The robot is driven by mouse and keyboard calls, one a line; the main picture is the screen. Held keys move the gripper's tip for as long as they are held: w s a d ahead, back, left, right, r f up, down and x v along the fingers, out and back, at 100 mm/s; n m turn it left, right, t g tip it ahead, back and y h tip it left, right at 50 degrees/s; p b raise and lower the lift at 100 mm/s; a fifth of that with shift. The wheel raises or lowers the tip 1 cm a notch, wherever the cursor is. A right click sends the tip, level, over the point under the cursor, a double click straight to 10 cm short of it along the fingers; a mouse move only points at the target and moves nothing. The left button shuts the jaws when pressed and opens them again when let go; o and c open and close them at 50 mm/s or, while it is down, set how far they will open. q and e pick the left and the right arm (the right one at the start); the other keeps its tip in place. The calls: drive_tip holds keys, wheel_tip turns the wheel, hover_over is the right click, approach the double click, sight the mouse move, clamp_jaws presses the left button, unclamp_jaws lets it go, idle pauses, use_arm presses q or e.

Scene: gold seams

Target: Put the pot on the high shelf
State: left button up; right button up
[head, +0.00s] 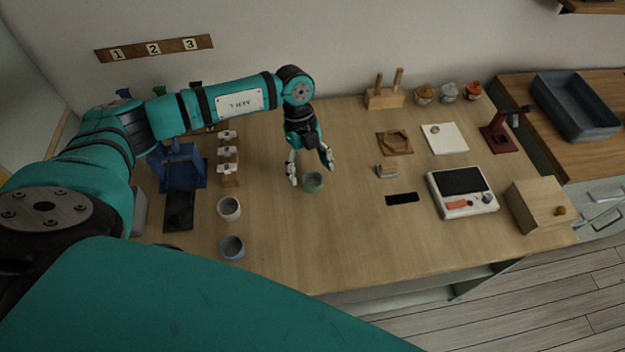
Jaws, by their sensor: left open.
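Whether the fingers touch the cup I cannot tell. A white cup (229,209) and a blue-grey cup (231,248) stand to the left. Which vessel is the task's pot is not certain. A wooden shelf edge (595,6) shows at the top right, mostly out of frame. My right gripper is not in view.
A blue stand (178,167) and a wooden rack with white pieces (228,176) are left of the gripper. A white device with a dark screen (463,193) and a wooden box (538,206) stand at right. The table's front middle is clear.

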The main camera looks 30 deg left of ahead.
sight(312, 185)
use_arm(q)
drive_tip(key=shift+p+x, duration=0.3)
drive_tip(key=shift+x, duration=1.55)
drive_tip(key=shift+s+d+r, duration=0.1)
drive_tip(key=shift+d, duration=0.05)
drive_tip(key=c, duration=1)
